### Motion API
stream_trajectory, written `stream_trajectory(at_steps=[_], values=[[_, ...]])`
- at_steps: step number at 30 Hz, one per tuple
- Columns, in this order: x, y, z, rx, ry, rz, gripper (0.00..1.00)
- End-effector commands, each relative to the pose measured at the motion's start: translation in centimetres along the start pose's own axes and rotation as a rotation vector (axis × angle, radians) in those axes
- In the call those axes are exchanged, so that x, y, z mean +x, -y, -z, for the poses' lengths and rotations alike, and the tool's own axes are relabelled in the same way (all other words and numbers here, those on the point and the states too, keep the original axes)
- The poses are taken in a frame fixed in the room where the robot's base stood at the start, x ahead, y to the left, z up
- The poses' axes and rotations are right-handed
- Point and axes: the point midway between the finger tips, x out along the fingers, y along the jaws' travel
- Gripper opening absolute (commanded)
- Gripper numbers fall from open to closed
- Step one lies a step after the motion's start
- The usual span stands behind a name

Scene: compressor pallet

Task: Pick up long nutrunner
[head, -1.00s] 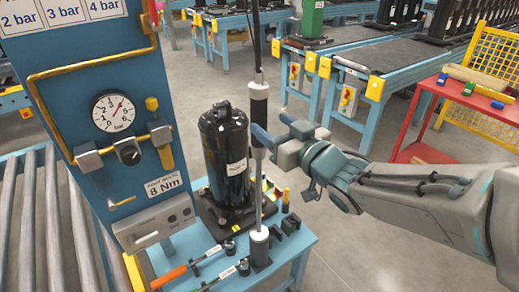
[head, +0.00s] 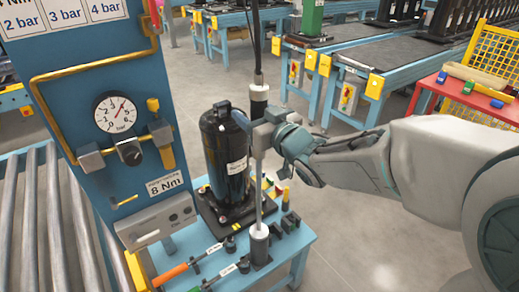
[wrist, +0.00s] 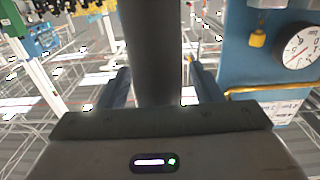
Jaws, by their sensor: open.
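The long nutrunner (head: 259,188) stands upright in the head view, with a black grip at the top, a thin silver shaft and a thicker lower end at the small table. A cable runs up from its top. My gripper (head: 252,121) is at the upper part of the tool, just below the black grip. In the wrist view the nutrunner (wrist: 151,50) is a dark upright cylinder between the two fingers of my gripper (wrist: 164,88). The fingers are open, with a visible gap on each side. The fingers' far side is partly hidden in the head view.
A black compressor (head: 225,155) stands close behind and left of the tool. A blue panel with a gauge (head: 116,113) rises at left. The blue table (head: 290,246) also holds an orange-handled wrench (head: 172,273) and small parts. A red cart (head: 462,95) is at right.

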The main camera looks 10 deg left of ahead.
Motion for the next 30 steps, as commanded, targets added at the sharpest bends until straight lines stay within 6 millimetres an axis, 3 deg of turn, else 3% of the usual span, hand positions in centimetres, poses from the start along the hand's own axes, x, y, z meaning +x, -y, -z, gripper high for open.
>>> stream_trajectory(at_steps=[2,9,30], values=[[-0.02,-0.01,0.00,0.000,0.000,0.000,0.59],[-0.04,0.01,0.00,0.000,0.000,0.000,0.00],[-0.04,0.03,-0.02,0.000,0.001,0.001,0.00]])
